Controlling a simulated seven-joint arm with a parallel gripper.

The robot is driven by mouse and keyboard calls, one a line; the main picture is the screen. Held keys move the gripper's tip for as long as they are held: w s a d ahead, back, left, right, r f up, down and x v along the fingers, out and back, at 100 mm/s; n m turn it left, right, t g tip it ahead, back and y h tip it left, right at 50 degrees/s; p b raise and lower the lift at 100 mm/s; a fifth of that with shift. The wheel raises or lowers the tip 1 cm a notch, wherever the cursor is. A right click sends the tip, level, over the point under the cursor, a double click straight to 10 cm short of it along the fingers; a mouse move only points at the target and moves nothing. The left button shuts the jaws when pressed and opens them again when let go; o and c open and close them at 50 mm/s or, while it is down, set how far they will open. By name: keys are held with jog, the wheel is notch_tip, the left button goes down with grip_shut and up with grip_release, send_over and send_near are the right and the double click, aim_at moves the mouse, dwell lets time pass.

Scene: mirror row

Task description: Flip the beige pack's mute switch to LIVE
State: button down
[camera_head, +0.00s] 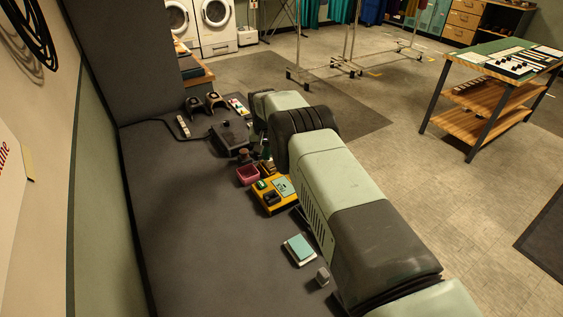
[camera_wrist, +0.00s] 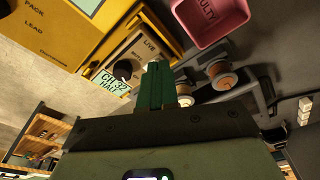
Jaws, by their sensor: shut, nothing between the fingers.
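The beige pack (camera_wrist: 139,47) shows in the wrist view, tilted in the picture, beside the yellow unit. Its face carries the word LIVE, other small lettering and a dark round part (camera_wrist: 122,70). A pale green tag (camera_wrist: 109,82) reading "CH 32 HALF" is at its lower edge. My gripper (camera_wrist: 154,68) is shut and empty, its green fingers overlapping the pack's face just below the LIVE lettering. The fingertips hide part of the face, and I cannot tell whether they touch it or how the switch stands. In the head view my gripper (camera_head: 265,153) is mostly hidden by my arm.
The yellow unit (camera_head: 262,194) stands in front of the pack, with a pink bin (camera_head: 247,176) marked FAULTY in the wrist view beside it. Round spool-like items (camera_wrist: 221,74) are right of the fingers. A dark box (camera_head: 230,137) stands behind.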

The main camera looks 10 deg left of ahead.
jog(key=shift+f, duration=0.2)
jog(key=shift+r, duration=3.55)
